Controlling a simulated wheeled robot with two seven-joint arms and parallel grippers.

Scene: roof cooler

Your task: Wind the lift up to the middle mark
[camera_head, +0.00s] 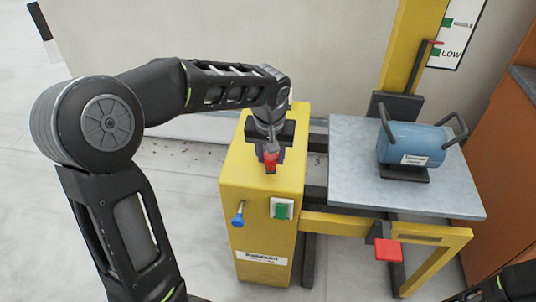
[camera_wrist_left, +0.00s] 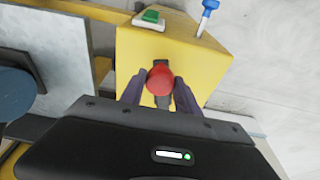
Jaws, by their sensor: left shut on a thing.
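My left gripper (camera_head: 270,158) is above the top of the yellow lift cabinet (camera_head: 262,225), its fingers shut on a red knob (camera_head: 270,162). In the left wrist view the round red knob (camera_wrist_left: 160,78) sits between the two fingers, with a dark part under it. The lift platform (camera_head: 350,155) is a grey plate right of the cabinet and carries a blue cylinder (camera_head: 412,144) with dark handles. The yellow mast (camera_head: 405,50) stands behind it, with a red pointer (camera_head: 434,42) near a sign (camera_head: 460,35). The sign has green marks and reads LOW; its upper part is cut off. The right gripper does not show clearly.
The cabinet front has a green switch (camera_head: 281,209) and a blue-handled lever (camera_head: 238,215). A red pedal (camera_head: 388,250) sits low at the front of the yellow frame. An orange-brown cabinet (camera_head: 510,160) stands at right. The floor at left is clear.

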